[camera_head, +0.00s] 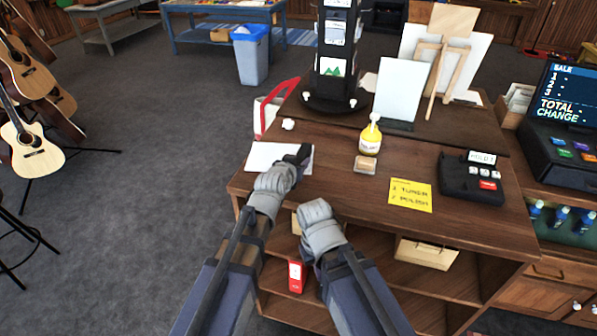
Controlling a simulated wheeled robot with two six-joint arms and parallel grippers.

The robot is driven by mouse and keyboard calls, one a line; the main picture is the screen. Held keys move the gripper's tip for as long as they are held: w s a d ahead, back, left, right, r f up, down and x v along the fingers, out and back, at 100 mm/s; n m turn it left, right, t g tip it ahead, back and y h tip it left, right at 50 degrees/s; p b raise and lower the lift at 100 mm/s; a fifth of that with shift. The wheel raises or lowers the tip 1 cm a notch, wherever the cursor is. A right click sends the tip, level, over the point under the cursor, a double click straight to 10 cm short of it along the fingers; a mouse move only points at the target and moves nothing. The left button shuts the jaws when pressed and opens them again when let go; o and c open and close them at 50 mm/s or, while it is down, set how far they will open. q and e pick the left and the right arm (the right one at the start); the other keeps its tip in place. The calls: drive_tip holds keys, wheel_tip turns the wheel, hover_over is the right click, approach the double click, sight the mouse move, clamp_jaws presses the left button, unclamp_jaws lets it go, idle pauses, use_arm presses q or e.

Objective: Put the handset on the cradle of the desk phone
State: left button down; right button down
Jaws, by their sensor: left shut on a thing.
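The desk phone (471,178) is a black base with a small label, pale keys and a red key. It sits on the right part of the wooden counter, and no handset shows on it. My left gripper (289,165) is shut over the left end of the counter. A dark piece, which looks like the handset (304,153), sticks out at its tip; most of it is hidden by the gripper. My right gripper (317,208) is at the counter's front edge, apart from the phone; its fingers are not clear.
A white sheet (262,157) lies under my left gripper. A black display stand (332,88) and a white panel (400,88) stand behind.

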use_arm(q)
drive_tip(key=shift+f, duration=0.75)
drive_tip(key=shift+f+b, duration=0.2)
drive_tip(key=shift+b, duration=0.25)
drive_tip(key=shift+c, duration=2.1)
unclamp_jaws()
